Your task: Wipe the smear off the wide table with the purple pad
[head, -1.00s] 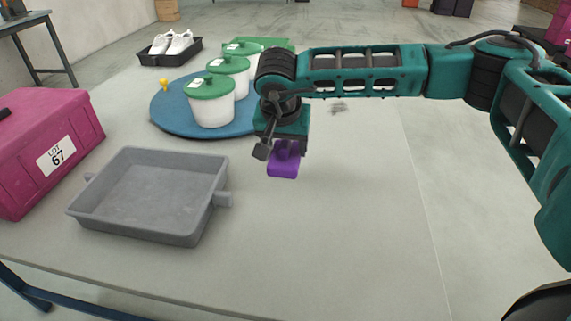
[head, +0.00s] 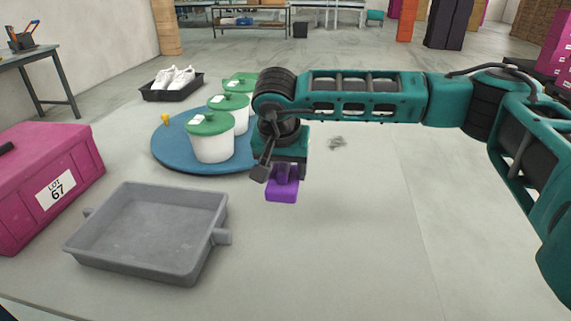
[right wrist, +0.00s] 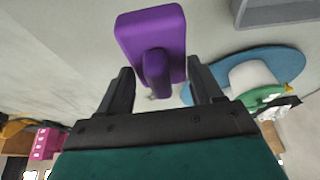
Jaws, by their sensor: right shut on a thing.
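The purple pad (head: 282,194) is held by its upright handle in my right gripper (head: 281,175), above the wide table (head: 340,260). In the right wrist view the pad (right wrist: 150,35) lies beyond the fingertips, its handle (right wrist: 156,73) between the two fingers (right wrist: 160,88). I cannot tell the exact height of the pad over the table. The smear (head: 338,143) is a small grey patch on the pale tabletop, behind and to the right of the pad. My left gripper is not in view.
A blue round board (head: 170,155) bears white jars with green lids (head: 212,138). A black tray (head: 152,95) holds white shoes. The tabletop right of the pad is clear.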

